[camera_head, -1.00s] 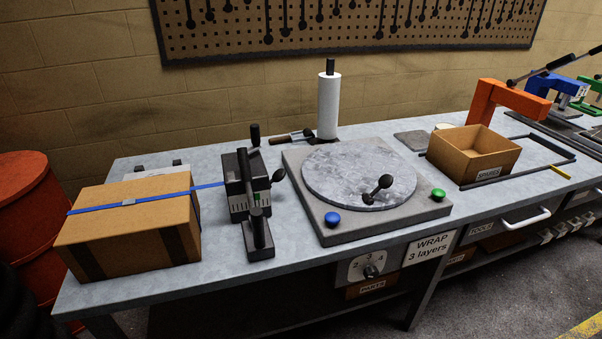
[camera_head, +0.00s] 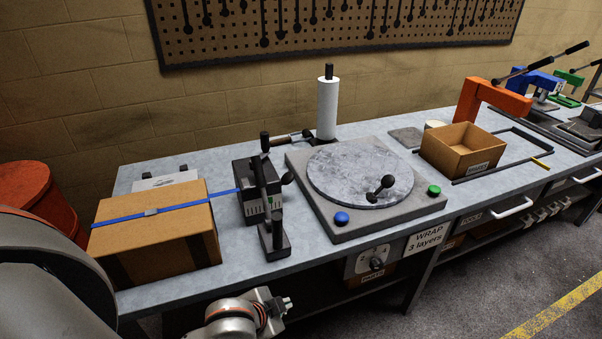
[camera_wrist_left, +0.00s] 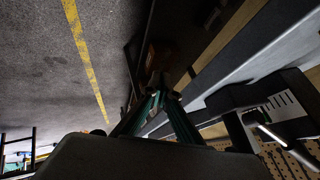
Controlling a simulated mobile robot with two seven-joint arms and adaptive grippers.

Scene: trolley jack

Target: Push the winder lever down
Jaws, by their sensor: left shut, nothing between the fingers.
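The black strapping winder (camera_head: 247,207) stands on the grey bench beside the cardboard box (camera_head: 150,240), whose blue strap (camera_head: 165,207) runs to it. A dark lever (camera_head: 262,177) stands roughly upright on the winder, with a black knob at its top. A second black knob (camera_head: 287,178) sticks out at the winder's right side. Which of these is the winder lever, I cannot tell for sure. My left gripper (camera_head: 286,304) is shut and empty, in front of the bench's front edge and apart from the winder. The left wrist view shows its fingers (camera_wrist_left: 163,100) and the winder's white scale (camera_wrist_left: 285,106). My right gripper is not in view.
A round grey turntable (camera_head: 350,178) with a blue and a green button lies right of the winder. A white roll (camera_head: 327,108) stands behind it. A red drum (camera_head: 40,205) stands at left.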

